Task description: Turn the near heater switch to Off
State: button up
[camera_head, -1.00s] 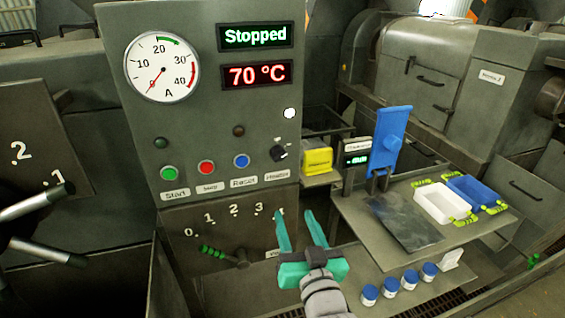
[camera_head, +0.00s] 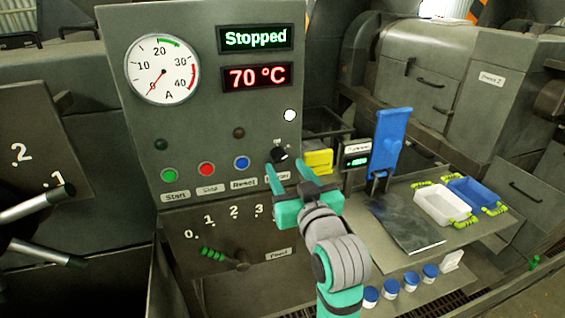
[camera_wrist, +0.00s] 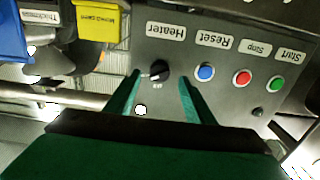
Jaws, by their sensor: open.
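The heater switch (camera_head: 279,155) is a black rotary knob on the grey control panel (camera_head: 200,125), right of the blue Reset button. In the wrist view the knob (camera_wrist: 158,70) sits below the upside-down Heater label (camera_wrist: 166,31), with a light pointer mark on its left side. My gripper (camera_head: 287,172) is open, with teal fingers just below and in front of the knob in the head view. In the wrist view its fingers (camera_wrist: 160,82) lie on either side of the knob. I cannot tell whether either touches it. The Heater label is partly hidden in the head view.
Green Start (camera_head: 169,175), red Stop (camera_head: 206,169) and blue Reset (camera_head: 241,162) buttons are left of the knob. A lit white lamp (camera_head: 290,115) is above it. A yellow box (camera_head: 318,160) stands close on the right. The displays read Stopped and 70 °C.

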aim_at(282, 160)
jog(key=shift+x, duration=2)
jog(key=c, duration=1.1)
jog(key=shift+o, duration=0.2)
jog(key=shift+n, duration=0.4)
jog(key=n, duration=1.1)
